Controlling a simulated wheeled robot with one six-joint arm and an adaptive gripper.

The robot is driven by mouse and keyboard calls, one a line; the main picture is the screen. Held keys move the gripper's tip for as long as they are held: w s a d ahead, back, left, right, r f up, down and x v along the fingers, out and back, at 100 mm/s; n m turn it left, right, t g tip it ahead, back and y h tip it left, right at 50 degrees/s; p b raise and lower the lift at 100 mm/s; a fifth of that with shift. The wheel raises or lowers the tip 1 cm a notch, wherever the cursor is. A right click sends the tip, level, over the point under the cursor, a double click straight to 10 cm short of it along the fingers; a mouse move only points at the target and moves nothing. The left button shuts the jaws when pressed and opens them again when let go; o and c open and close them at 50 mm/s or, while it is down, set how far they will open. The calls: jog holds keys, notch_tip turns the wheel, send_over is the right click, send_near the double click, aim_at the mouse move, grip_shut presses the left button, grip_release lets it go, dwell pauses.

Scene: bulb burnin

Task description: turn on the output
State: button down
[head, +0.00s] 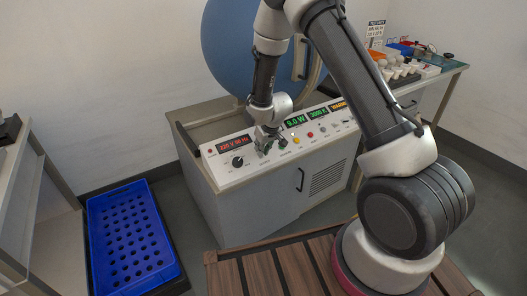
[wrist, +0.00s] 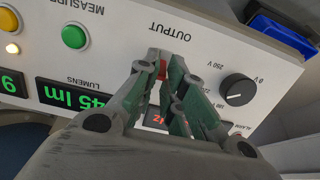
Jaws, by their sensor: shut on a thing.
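The white control panel (head: 235,168) sits on the front of the test cabinet (head: 262,205). My gripper (head: 266,146) is down on the panel, right of the black voltage knob (head: 238,162). In the wrist view, upside down, my gripper (wrist: 160,68) has its fingertips closed around a small red part, seemingly the output switch (wrist: 162,70), beside the OUTPUT label (wrist: 170,33). The fingers hide most of the switch, so its position cannot be told. The black knob (wrist: 237,89) stands clear of the fingers.
A red display (head: 234,144) reads about 220 V 50 Hz; a green one (head: 296,121) reads 9.0 W. A green button (wrist: 74,36) is near the gripper. A blue perforated crate (head: 128,238) lies at left, and a bench (head: 445,70) with bulbs stands at the back right.

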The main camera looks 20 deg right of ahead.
jog(key=shift+w+r+g, duration=0.15)
jog(key=shift+w+g, duration=0.15)
jog(key=shift+w, duration=0.15)
jog(key=shift+w+a+g+h, duration=0.25)
jog(key=shift+g+h, duration=0.15)
jog(key=shift+g, duration=0.6)
jog(key=c, duration=1.5)
grip_release()
jog(key=r, duration=0.4)
jog(key=s+r, duration=0.1)
jog(key=r, duration=0.6)
jog(key=shift+s+d+r, duration=0.2)
jog(key=shift+d+r, duration=0.05)
jog(key=shift+r, duration=0.15)
